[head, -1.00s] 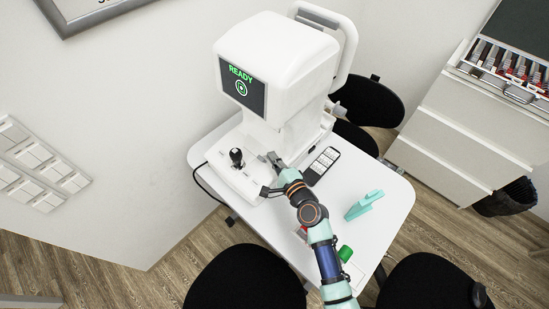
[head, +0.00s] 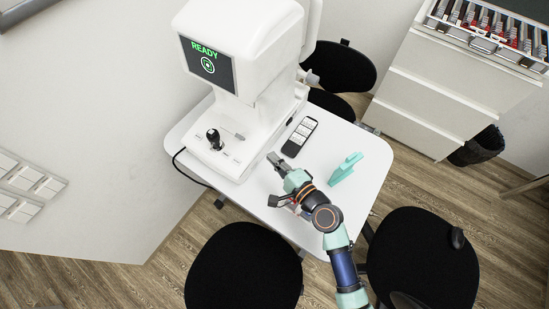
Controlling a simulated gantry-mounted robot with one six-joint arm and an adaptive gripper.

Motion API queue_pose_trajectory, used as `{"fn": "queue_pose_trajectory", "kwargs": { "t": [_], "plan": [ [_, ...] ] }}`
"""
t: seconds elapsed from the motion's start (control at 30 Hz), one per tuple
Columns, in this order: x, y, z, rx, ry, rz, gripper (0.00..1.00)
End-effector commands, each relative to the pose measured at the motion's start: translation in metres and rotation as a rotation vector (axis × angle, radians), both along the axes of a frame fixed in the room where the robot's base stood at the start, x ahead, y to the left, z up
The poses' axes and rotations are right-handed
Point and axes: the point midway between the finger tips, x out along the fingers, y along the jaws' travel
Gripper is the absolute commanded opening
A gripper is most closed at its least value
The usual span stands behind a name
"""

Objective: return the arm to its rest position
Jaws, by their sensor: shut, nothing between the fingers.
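My gripper (head: 276,160) is shut and empty. It hangs over the white table (head: 357,190), just right of the base of the white eye-test machine (head: 245,50). My arm (head: 335,235) reaches in from the lower right and hides part of the table's front. The machine's screen (head: 206,64) reads READY in green above a round green symbol. A black joystick (head: 214,138) stands on the machine's base, apart from my gripper.
A black remote-like device (head: 299,137) lies behind my gripper. A teal stand-like object (head: 346,168) is to its right. Black chairs (head: 245,265) (head: 424,260) stand in front, another (head: 338,68) behind. A white drawer cabinet (head: 450,85) and dark bin (head: 476,147) are at right.

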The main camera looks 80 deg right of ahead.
Motion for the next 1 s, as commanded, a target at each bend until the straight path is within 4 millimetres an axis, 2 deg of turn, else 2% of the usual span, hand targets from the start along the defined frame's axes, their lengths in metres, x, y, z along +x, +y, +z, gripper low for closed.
{"fn": "queue_pose_trajectory", "kwargs": {
  "t": [0.5, 0.57, 0.63, 0.67, 0.73, 0.77, 0.83, 0.9, 1.0],
  "plan": [
    [0.001, 0.000, 0.000, -0.001, 0.000, 0.001, 0.00],
    [0.006, 0.003, 0.003, -0.016, 0.011, 0.020, 0.00],
    [0.024, 0.016, 0.013, -0.072, 0.051, 0.086, 0.00],
    [0.036, 0.025, 0.018, -0.111, 0.081, 0.131, 0.00],
    [0.072, 0.058, 0.037, -0.247, 0.171, 0.275, 0.00],
    [0.088, 0.077, 0.045, -0.324, 0.218, 0.346, 0.00],
    [0.123, 0.127, 0.065, -0.530, 0.336, 0.517, 0.00],
    [0.146, 0.175, 0.083, -0.739, 0.443, 0.658, 0.00],
    [0.162, 0.235, 0.104, -1.018, 0.568, 0.802, 0.00]
  ]
}}
